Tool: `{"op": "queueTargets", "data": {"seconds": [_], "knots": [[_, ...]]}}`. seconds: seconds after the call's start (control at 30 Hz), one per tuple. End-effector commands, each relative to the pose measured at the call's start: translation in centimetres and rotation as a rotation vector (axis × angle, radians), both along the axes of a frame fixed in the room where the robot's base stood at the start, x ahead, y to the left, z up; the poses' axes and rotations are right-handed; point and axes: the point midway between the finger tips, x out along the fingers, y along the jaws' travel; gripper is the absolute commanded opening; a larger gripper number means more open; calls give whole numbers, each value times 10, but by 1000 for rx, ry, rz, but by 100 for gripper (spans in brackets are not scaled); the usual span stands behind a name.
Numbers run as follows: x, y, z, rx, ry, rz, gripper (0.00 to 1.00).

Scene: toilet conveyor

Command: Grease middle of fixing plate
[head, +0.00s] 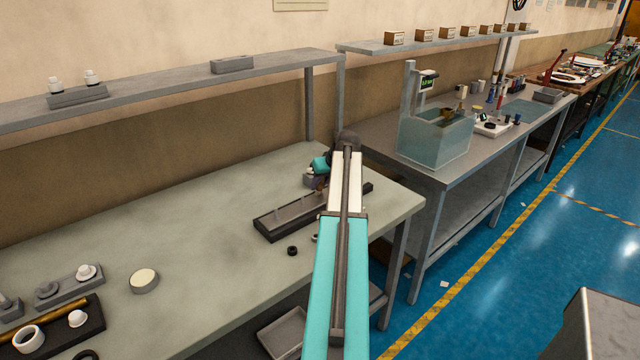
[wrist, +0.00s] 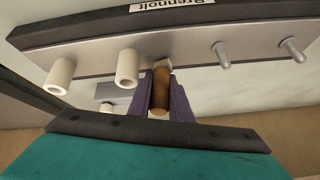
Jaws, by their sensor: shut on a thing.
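In the wrist view my gripper (wrist: 161,82) has two purple fingers shut on a brown, round-handled brush (wrist: 160,100) with a pale tip. The tip overlaps the edge of the grey fixing plate (wrist: 195,58), near its middle, between two white sleeves (wrist: 127,68) on the left and two bare grey pins (wrist: 221,54) on the right. I cannot tell whether the tip touches the plate. In the head view the fixing plate (head: 272,226) lies on the near workbench, partly hidden behind my arm. The gripper fingers and brush are not clear there.
The workbench (head: 210,215) has clear room left of the plate. A small black ring (head: 292,251) lies in front of the plate. A round pale-topped tin (head: 144,281) and a dark tray (head: 85,335) with white parts stand farther left. A shelf (head: 160,88) runs above.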

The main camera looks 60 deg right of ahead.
Motion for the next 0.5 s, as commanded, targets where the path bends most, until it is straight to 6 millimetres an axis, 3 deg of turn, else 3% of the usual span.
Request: {"op": "queueTargets", "data": {"seconds": [0.5], "knots": [[-4, 1, -2, -1, -1, 0, 0]]}}
